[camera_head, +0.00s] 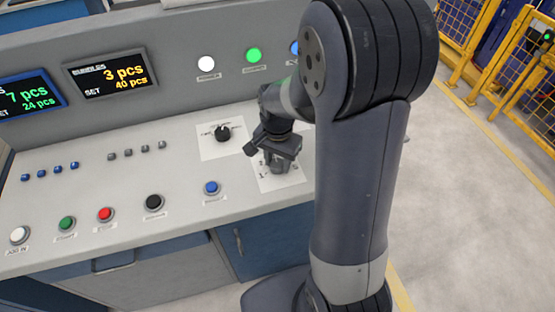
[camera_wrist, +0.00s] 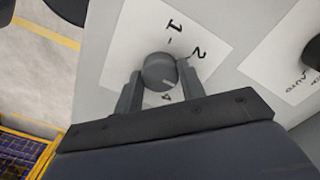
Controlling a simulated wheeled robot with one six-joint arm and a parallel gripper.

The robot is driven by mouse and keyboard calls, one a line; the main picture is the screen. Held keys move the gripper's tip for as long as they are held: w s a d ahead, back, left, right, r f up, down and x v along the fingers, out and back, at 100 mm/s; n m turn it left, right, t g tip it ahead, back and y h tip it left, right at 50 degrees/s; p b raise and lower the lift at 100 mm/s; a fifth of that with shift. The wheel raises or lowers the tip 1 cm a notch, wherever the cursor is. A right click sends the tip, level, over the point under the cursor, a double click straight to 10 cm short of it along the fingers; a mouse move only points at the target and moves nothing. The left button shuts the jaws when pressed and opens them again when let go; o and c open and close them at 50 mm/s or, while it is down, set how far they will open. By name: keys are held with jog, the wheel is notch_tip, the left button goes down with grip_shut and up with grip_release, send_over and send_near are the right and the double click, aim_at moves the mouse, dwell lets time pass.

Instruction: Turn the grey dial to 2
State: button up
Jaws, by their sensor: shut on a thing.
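The grey dial (camera_wrist: 158,71) sits on a white label plate (camera_wrist: 205,22) in the wrist view. The plate shows the marks 1 and 2, and part of another mark lies between the fingers. A light line on the dial's face points toward the lower right of the picture, not clearly at the 2. My gripper (camera_wrist: 160,88) is shut on the dial, with one finger on each side. In the head view my gripper (camera_head: 276,160) reaches down over the dial's plate (camera_head: 290,181), and the dial is mostly hidden behind it.
A black dial (camera_head: 222,133) on its own white plate is to the left of my gripper. A blue button (camera_head: 211,188), a black button (camera_head: 154,203), a red button (camera_head: 105,214) and a green button (camera_head: 66,224) line the panel's front. Two displays (camera_head: 110,74) stand behind.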

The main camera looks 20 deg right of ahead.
aim_at(278, 163)
jog(key=shift+n, duration=0.3)
jog(key=n, duration=0.4)
jog(key=shift+b, duration=0.35)
jog(key=n, duration=0.5)
dwell(0.4)
jog(key=o, duration=1)
notch_tip(278, 163, up, 11)
jog(key=shift+f, duration=0.1)
